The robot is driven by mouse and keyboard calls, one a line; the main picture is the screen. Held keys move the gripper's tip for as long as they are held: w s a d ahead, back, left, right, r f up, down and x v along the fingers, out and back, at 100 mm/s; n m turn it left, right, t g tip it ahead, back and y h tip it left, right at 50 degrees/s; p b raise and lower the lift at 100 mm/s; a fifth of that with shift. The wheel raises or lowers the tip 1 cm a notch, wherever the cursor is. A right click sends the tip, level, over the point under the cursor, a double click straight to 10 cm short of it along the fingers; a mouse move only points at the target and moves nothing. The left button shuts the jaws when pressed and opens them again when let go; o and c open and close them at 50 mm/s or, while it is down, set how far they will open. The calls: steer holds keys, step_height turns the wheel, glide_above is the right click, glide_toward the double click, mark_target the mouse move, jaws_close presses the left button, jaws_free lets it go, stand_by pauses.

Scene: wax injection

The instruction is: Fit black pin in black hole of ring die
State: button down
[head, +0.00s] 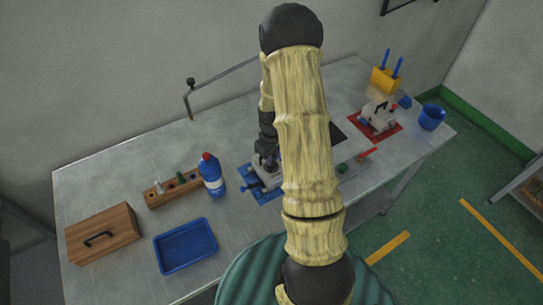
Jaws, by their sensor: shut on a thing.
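My gripper (266,161) points down over the blue mat (269,196) near the middle of the table. It is shut on a small dark thing, likely the black pin, mostly hidden by the jaws. Just under it on the blue mat is a grey metal die with blue parts (267,179), likely the ring die. Its holes are too small and too covered to make out. I cannot tell whether the pin touches the die. A wooden pin rack (158,201) to the left holds a pale pin and a green one.
A blue bottle (212,178) stands close left of the die. A blue tray (185,246) and wooden box (103,234) lie front left. A red mat (396,127) with another die, a blue mug (431,117) and a yellow holder (384,79) are at right.

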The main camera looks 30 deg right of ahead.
steer(key=shift+a+f+b, duration=0.1)
steer(key=shift+f+b, duration=0.25)
steer(key=shift+f, duration=0.25)
steer(key=c, duration=1.2)
jaws_free()
steer(key=shift+r, duration=0.1)
steer(key=shift+c, duration=0.2)
steer(key=shift+w, duration=0.1)
step_height(320, 180, up, 17)
steer(key=b, duration=0.2)
steer(key=shift+r+b, duration=0.2)
steer(key=shift+b, duration=0.2)
